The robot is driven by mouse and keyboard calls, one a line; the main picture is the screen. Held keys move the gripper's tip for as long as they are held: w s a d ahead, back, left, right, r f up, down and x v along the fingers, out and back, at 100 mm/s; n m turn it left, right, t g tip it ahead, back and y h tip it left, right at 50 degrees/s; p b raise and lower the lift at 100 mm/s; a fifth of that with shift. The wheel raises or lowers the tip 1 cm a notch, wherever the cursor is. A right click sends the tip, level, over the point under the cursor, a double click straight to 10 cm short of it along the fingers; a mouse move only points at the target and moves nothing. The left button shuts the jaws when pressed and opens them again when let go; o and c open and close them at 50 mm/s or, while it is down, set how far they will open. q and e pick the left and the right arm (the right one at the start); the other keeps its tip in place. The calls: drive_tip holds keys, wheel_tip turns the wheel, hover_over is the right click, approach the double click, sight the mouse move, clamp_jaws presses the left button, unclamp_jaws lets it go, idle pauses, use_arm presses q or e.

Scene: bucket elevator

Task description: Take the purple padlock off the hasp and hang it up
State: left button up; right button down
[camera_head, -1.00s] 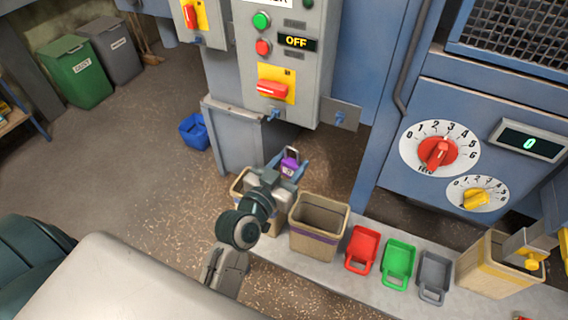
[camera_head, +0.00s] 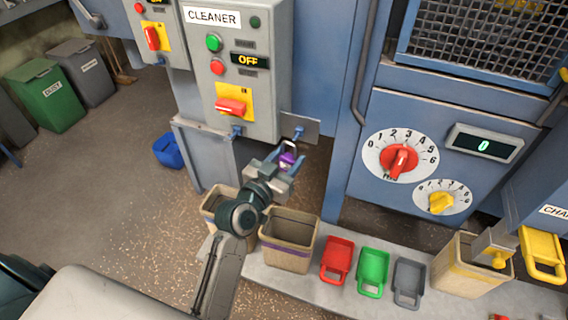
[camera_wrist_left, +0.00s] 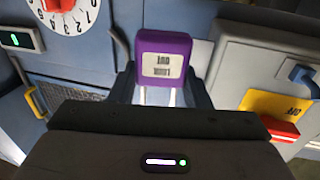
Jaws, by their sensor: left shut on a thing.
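The purple padlock (camera_head: 287,160) is off the switch panel, below and left of the grey side plate with its blue peg (camera_head: 298,133). Its pale shackle points up, close under the peg; I cannot tell whether they touch. My left gripper (camera_head: 284,166) is shut on the padlock. In the left wrist view the padlock (camera_wrist_left: 163,57) shows its white label upside down, between the two fingers (camera_wrist_left: 160,88). The blue hasp (camera_head: 237,131) below the red switch handle (camera_head: 231,107) carries no padlock. My right gripper is out of view.
The grey CLEANER panel (camera_head: 270,60) is left of the plate, reading OFF. Tan buckets (camera_head: 287,257) and red, green and grey scoops (camera_head: 373,270) stand below. A blue cabinet with dials (camera_head: 400,160) is at the right. A blue bin (camera_head: 168,151) is on the floor.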

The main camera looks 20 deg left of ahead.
use_arm(q)
drive_tip(key=shift+w, duration=1)
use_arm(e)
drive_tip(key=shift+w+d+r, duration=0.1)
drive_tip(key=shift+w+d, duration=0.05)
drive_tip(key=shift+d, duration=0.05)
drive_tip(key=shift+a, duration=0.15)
use_arm(q)
drive_tip(key=shift+r, duration=0.1)
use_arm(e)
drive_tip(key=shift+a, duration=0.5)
use_arm(q)
drive_tip(key=shift+w, duration=0.15)
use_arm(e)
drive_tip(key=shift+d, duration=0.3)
use_arm(q)
drive_tip(key=shift+w, duration=0.7)
drive_tip(key=shift+x, duration=0.95)
